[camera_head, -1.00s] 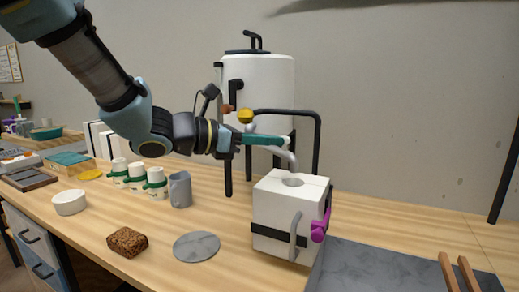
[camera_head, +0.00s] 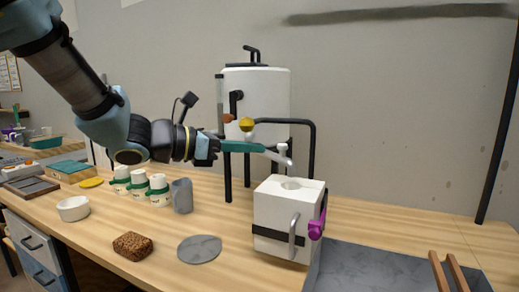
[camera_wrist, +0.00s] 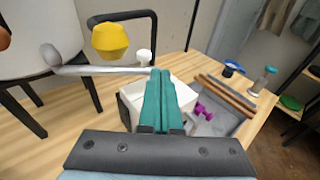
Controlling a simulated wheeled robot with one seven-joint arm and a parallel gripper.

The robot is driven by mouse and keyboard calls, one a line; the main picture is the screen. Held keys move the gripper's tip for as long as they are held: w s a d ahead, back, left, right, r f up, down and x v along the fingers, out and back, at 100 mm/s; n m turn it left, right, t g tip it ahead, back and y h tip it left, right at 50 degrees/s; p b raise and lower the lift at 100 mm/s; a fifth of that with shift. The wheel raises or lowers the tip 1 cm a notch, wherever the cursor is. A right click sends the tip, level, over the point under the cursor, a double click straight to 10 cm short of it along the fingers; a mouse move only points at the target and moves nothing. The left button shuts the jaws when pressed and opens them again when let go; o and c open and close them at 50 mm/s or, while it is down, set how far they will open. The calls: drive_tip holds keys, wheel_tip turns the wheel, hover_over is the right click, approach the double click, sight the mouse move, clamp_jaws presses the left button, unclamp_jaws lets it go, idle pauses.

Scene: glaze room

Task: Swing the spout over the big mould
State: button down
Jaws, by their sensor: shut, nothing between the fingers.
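The big mould (camera_head: 275,215) is a white block with a black strap and a round hole in its top. The tank (camera_head: 257,100) stands behind it on dark legs. The grey spout (camera_head: 280,158) comes from the tank, and its downturned end hangs above the mould's hole. A pale knob tops the spout's bend. My gripper (camera_head: 264,148), with teal fingers shut and empty, is just left of the spout's end. In the wrist view the fingers (camera_wrist: 160,75) overlap the spout (camera_wrist: 105,70); I cannot tell if they touch. They hide part of the mould (camera_wrist: 182,95).
A yellow knob (camera_head: 247,124) and a dark bent pipe (camera_head: 312,150) are close to my gripper. Small white moulds with green bands (camera_head: 139,181), a grey jug (camera_head: 182,195), a brown sponge (camera_head: 132,245) and a grey disc (camera_head: 199,248) lie left. A grey tray (camera_head: 375,272) is right.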

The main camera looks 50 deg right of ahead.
drive_tip(key=w+a+r+b, duration=0.1)
drive_tip(key=a+r, duration=0.1)
drive_tip(key=a, duration=0.6)
drive_tip(key=w+a+f+m+t+y+p, duration=0.1)
drive_tip(key=w+a+f+m+t+y, duration=0.2)
drive_tip(key=a+f, duration=0.45)
drive_tip(key=w+a+f+m+t+y+p, duration=0.1)
drive_tip(key=w+a+f+m+y+p, duration=0.1)
drive_tip(key=w+a+f+y, duration=0.5)
drive_tip(key=w+a+f+m+t+y+p, duration=0.1)
drive_tip(key=w+a+m, duration=0.1)
drive_tip(key=a, duration=0.7)
drive_tip(key=w+a+f+m+t+y+p, duration=0.1)
drive_tip(key=a+m, duration=0.3)
drive_tip(key=a, duration=0.5)
drive_tip(key=w+a+f+m+t+y+p, duration=0.1)
drive_tip(key=w+a+m+t+y, duration=0.1)
drive_tip(key=a, duration=0.7)
drive_tip(key=shift+w+a+f+m, duration=0.3)
drive_tip(key=shift+w+a+m, duration=0.1)
drive_tip(key=shift+m, duration=0.2)
